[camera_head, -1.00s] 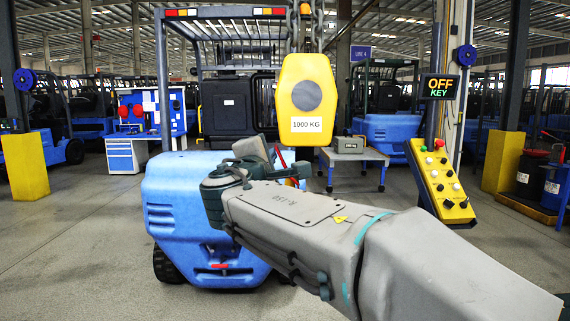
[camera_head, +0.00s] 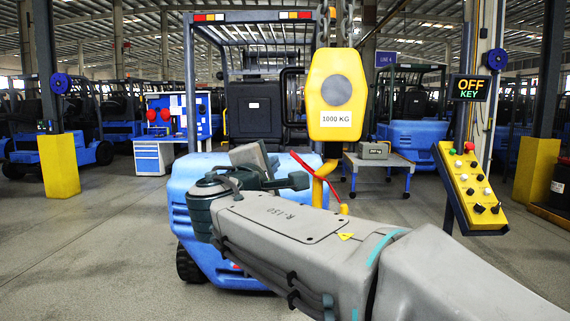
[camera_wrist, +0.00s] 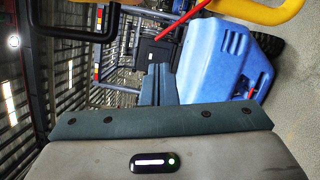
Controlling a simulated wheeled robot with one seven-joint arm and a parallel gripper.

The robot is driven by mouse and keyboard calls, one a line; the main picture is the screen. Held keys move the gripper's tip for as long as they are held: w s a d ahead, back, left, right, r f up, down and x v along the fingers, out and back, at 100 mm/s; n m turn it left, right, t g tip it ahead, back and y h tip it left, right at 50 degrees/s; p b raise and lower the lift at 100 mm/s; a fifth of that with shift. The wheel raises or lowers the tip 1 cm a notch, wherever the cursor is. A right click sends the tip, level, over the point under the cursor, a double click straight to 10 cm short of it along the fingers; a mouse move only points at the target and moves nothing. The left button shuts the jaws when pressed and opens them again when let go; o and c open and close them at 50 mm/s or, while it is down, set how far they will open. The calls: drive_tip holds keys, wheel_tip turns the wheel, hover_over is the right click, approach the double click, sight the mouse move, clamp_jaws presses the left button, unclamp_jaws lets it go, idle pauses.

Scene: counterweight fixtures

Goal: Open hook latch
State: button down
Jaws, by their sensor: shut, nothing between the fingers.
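A yellow crane block marked 1000 KG (camera_head: 336,88) hangs on a chain. Its yellow hook (camera_head: 320,190) is below, with a thin red latch (camera_head: 304,163) slanting across the hook's opening. The latch looks closed, but the gripper's closeness makes this hard to judge. My gripper (camera_head: 299,181) is shut and empty, just left of the hook in the head view. In the wrist view my shut fingers (camera_wrist: 158,72) point up at the picture's middle. The hook (camera_wrist: 255,12) and red latch (camera_wrist: 190,20) are at the upper right, apart from the fingers.
A blue forklift (camera_head: 215,215) stands behind my arm. A yellow button panel (camera_head: 472,187) is at the right under an OFF KEY sign (camera_head: 470,88). A small table (camera_head: 380,163) stands behind the hook. Floor at the left is open.

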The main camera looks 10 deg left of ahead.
drive_tip(key=s, duration=0.6)
drive_tip(key=shift+s+f+b, duration=0.2)
drive_tip(key=shift+f+b, duration=0.1)
drive_tip(key=shift+b, duration=0.15)
drive_tip(key=shift+w+p, duration=0.1)
drive_tip(key=shift+p, duration=0.35)
